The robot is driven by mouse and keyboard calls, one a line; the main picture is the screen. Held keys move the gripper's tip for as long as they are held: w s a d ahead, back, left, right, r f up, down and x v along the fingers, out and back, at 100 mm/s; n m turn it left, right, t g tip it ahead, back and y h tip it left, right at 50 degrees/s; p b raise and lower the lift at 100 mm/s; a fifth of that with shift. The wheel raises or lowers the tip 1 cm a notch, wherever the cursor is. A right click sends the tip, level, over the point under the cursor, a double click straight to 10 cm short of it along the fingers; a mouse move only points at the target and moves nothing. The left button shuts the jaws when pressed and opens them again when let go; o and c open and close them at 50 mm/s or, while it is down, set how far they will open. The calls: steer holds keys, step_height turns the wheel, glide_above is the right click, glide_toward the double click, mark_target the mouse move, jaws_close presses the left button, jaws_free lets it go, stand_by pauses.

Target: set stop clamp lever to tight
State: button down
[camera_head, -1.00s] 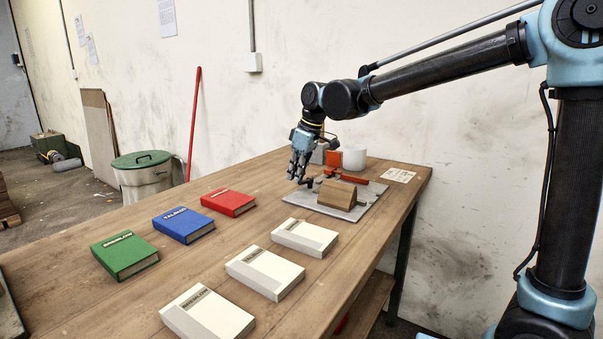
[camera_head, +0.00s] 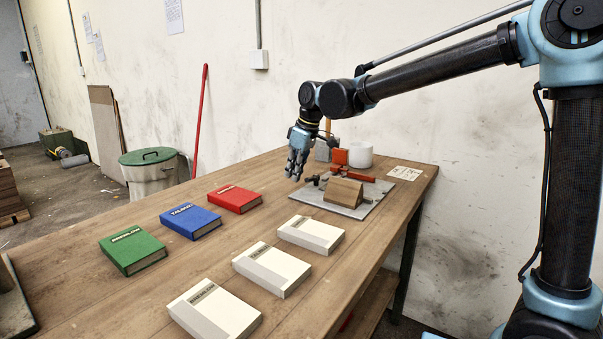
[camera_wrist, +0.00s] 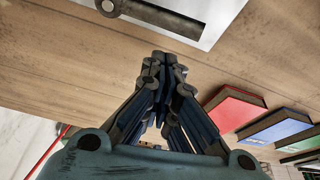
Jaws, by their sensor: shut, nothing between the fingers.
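A grey metal plate (camera_head: 372,204) lies at the far end of the table and carries a wooden block (camera_head: 344,193), a red bar (camera_head: 352,175) and a small dark lever-like part (camera_head: 316,182) at its left edge. In the wrist view a dark grey bar (camera_wrist: 165,17) with a round pivot end shows over the plate (camera_wrist: 215,12) at the top; I cannot tell whether it is the clamp lever or its setting. My gripper (camera_head: 294,178) is shut and empty, pointing down just left of the dark part, apart from it. Its fingertips show in the wrist view (camera_wrist: 166,62).
Red (camera_head: 235,199), blue (camera_head: 190,222) and green (camera_head: 133,250) books and several white boxes (camera_head: 272,269) lie on the nearer table. Bare wood lies left of the plate.

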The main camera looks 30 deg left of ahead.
steer(key=shift+a+f, duration=0.15)
steer(key=shift+a, duration=0.5)
steer(key=v, duration=1)
steer(key=shift+w+d, duration=0.1)
steer(key=shift+d, duration=0.1)
